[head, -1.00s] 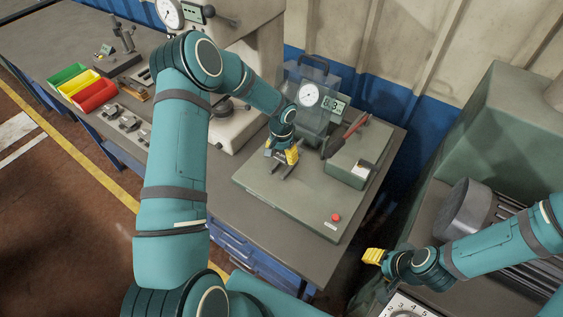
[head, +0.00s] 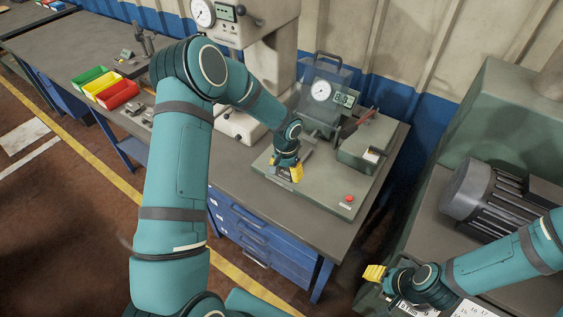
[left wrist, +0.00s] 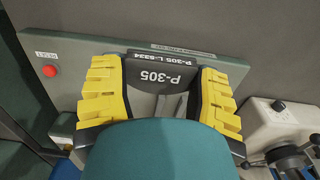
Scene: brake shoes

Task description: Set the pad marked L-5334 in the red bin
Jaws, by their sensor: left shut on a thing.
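My left gripper (head: 286,171) is above the front part of the grey-green base plate of a test fixture (head: 315,198). In the left wrist view its yellow fingers (left wrist: 158,92) are shut on a dark grey pad (left wrist: 160,75), one finger on each side. The pad's edge reads P-305 L-5334 and its face P-305; my own wrist hides its near part. The red bin (head: 118,95) stands far to the left on the bench, beside a yellow bin (head: 104,83) and a green bin (head: 88,76). My right gripper (head: 374,273) is at the lower right, its fingers too small to judge.
The fixture carries a dial gauge (head: 321,90), a display, a box and a red button (head: 349,198). A tall press (head: 262,60) stands between the fixture and the bins. Small metal parts (head: 138,112) lie near the bins. A motor (head: 485,200) is at the right.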

